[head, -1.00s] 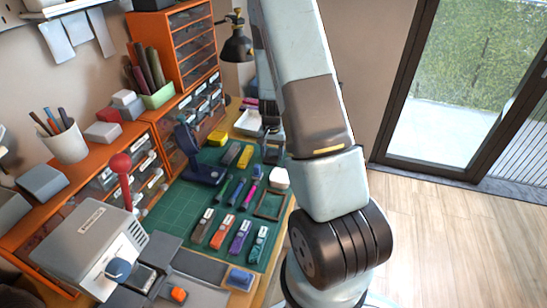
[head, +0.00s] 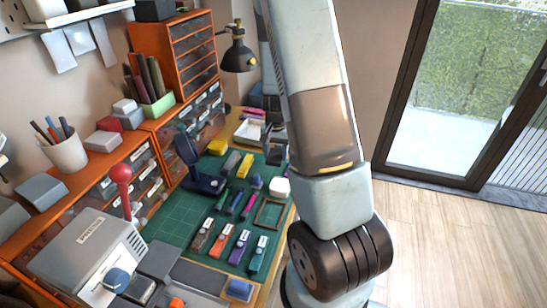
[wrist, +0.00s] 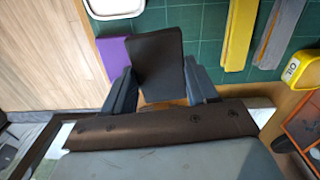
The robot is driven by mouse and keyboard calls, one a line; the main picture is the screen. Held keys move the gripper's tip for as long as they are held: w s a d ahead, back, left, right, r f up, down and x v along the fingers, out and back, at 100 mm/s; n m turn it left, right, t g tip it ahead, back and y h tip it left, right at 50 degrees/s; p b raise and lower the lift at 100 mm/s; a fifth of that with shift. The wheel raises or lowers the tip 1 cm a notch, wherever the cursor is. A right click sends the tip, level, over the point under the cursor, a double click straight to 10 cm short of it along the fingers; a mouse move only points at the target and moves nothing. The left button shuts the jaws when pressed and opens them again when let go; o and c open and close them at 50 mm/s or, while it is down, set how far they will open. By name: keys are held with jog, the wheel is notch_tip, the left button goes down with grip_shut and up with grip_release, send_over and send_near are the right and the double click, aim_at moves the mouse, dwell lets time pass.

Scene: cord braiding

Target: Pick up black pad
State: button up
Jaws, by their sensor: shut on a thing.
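The black pad (wrist: 158,62) stands between my two fingers in the wrist view, its far part reaching out beyond the fingertips. My gripper (wrist: 160,88) is shut on it, with one dark finger against each side. In the head view my gripper (head: 272,136) is at the far right of the green mat, partly hidden by my arm. A dark shape there (head: 276,155) looks like the pad. I cannot tell whether the pad still touches the surface.
A purple block (wrist: 113,52) is close to the left finger. A white rounded container (wrist: 115,8), a yellow bar (wrist: 238,35) and a grey bar (wrist: 278,32) lie beyond. A yellow container (wrist: 300,70) is at right. Orange drawers (head: 187,50) and a lamp (head: 238,58) stand left of my arm.

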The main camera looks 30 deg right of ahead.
aim_at(279, 159)
jog(key=s+r, duration=0.2)
jog(key=r, duration=0.1)
jog(key=shift+s, duration=0.2)
jog(key=s+r, duration=0.3)
jog(key=s, duration=0.5)
jog(key=shift+s+r, duration=0.3)
jog(key=shift+s, duration=0.1)
